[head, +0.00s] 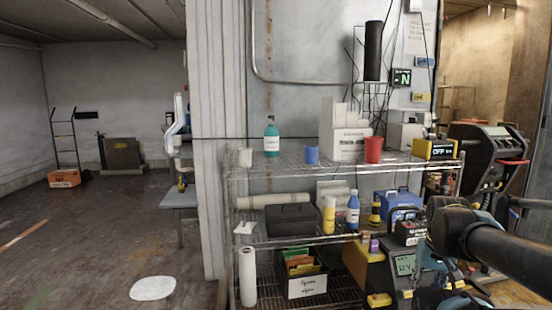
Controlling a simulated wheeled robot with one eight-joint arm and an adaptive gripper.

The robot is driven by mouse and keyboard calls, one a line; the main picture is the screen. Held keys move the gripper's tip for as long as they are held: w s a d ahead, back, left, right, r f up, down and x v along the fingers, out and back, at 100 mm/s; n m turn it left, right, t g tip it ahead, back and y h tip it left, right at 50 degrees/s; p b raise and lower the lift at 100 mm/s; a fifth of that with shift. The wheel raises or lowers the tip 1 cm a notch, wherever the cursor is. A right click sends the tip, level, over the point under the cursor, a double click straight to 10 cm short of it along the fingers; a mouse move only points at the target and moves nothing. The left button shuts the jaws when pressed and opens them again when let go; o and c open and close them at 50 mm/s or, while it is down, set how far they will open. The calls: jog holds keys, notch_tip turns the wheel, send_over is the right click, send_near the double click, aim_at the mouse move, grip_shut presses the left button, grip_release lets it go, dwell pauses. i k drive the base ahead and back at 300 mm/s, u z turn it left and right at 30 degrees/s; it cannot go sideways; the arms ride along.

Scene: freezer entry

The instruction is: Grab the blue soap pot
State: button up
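A small blue pot (311,155), shaped like a cup, stands upright on the top shelf of the wire rack in the head view. A teal bottle (271,140) with a white cap and label stands to its left, and a blue bottle (352,210) with a white label stands on the middle shelf. No writing on the pot is readable, so I cannot tell its contents. My dark arm enters at the lower right, apart from the pot. I cannot make out my gripper's fingers.
The wire rack (240,172) also bears a white cup (245,157), a red cup (373,149) and a white box (349,144) on top. A yellow device (435,150) sits at its right end. Machines crowd the right side. The floor at left is mostly open.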

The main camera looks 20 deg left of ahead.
aim_at(312, 152)
jog(key=u, duration=0.45)
jog(key=i, duration=0.9)
jog(key=u, duration=0.45)
